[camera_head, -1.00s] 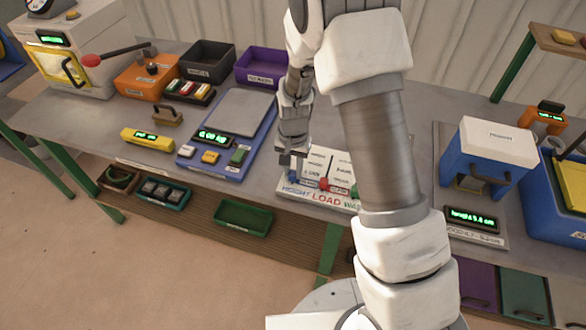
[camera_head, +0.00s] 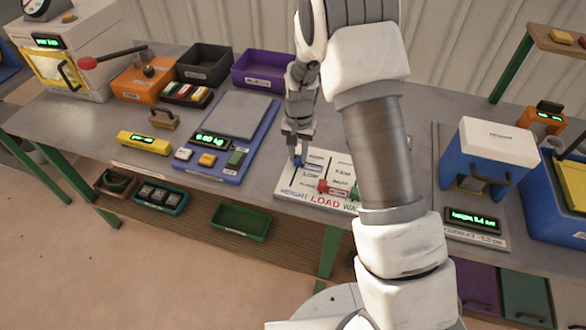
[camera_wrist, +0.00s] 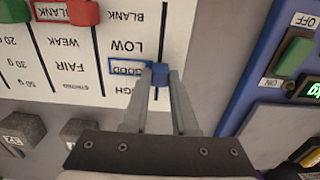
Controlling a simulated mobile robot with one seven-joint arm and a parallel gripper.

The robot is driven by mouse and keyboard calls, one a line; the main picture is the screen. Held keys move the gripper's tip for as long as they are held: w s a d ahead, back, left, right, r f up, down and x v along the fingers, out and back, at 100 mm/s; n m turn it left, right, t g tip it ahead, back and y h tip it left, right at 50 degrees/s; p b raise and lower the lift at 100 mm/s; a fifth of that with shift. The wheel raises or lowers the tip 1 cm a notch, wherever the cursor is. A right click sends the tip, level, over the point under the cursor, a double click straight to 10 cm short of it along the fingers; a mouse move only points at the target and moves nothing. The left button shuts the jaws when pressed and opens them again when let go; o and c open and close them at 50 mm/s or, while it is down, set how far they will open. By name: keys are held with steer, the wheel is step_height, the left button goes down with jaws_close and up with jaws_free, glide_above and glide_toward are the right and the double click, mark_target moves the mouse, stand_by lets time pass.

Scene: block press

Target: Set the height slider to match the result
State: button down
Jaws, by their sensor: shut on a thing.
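The white slider board (camera_head: 288,187) lies at the table's front edge, lettered HEIGHT, LOAD and more partly hidden by my arm. In the wrist view, the blue height slider (camera_wrist: 160,75) sits on its track beside GOOD, which has a blue frame around it (camera_wrist: 131,69). LOW and BLANK lie on one side of it, HIGH on the other. My gripper (camera_wrist: 158,82) is shut on the blue slider; in the head view it is over the board's left side (camera_head: 297,160). The blue gauge at right has a green display (camera_head: 473,219) reading about height 9.4 cm.
The red slider (camera_wrist: 83,12) is at BLANK, with the green slider (camera_wrist: 14,10) beside it. A blue scale (camera_head: 262,130) with a 0.00 kg display stands left of the board. My arm hides part of the board.

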steer(key=w, duration=0.1)
steer(key=w+d, duration=0.1)
steer(key=w, duration=0.1)
steer(key=shift+w+d, duration=0.25)
steer(key=shift+w, duration=0.15)
steer(key=shift+w+d+r+b, duration=0.1)
steer(key=shift+w+b, duration=0.1)
steer(key=shift+b, duration=0.1)
steer(key=c, duration=0.7)
jaws_free()
steer(key=shift+w, duration=0.1)
steer(key=shift+r, duration=8.7)
